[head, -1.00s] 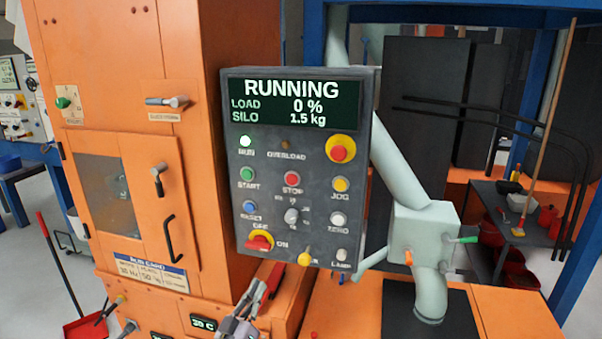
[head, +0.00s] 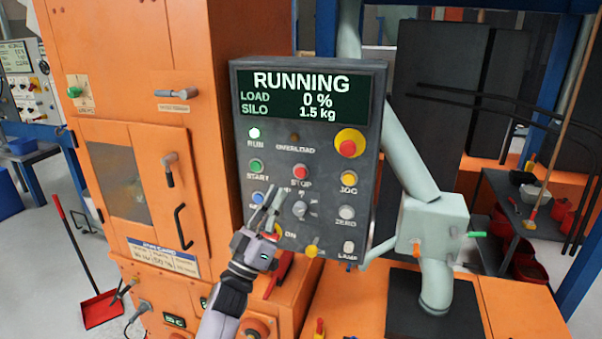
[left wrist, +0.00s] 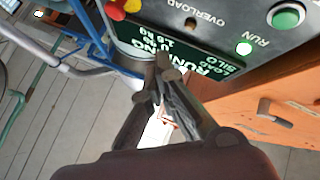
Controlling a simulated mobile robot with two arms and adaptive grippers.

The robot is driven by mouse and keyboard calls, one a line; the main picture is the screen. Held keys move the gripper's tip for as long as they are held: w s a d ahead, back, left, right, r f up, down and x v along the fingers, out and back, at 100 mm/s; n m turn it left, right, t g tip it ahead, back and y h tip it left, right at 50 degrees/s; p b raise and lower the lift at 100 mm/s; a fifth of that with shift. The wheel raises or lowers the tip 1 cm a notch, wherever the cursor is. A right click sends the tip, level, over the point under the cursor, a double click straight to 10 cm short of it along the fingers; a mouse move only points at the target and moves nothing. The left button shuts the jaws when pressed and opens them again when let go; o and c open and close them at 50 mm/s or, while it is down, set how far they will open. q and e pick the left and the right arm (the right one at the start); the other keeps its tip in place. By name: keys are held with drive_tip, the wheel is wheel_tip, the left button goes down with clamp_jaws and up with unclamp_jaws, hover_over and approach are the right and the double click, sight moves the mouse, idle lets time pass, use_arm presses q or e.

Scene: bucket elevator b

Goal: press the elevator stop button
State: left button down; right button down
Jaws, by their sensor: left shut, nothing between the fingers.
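The grey control panel (head: 330,225) shows RUNNING on its display (head: 308,98). The red STOP button (head: 301,171) sits in the middle of the panel, right of the green START button (head: 257,166). My left gripper (head: 274,196) is in front of the panel, below and a little left of the STOP button. Its fingers are shut and empty and cover part of the blue button's label. In the left wrist view my left gripper (left wrist: 168,75) shows near the display, with START (left wrist: 286,17) at the top right; STOP is not seen there. My right gripper is not in view.
A red emergency knob on a yellow base (head: 349,143) is at the panel's right. The lit RUN lamp (head: 254,133) is above START. An orange machine (head: 120,100) stands left, and a pale pipe with a box (head: 432,222) stands right of the panel.

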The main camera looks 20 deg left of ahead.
sight(292, 179)
use_arm(q)
drive_tip(key=shift+w+d+b, duration=0.15)
drive_tip(key=shift+w+b, duration=2.7)
drive_tip(key=shift+w, duration=1.6)
drive_tip(key=shift+w, duration=0.4)
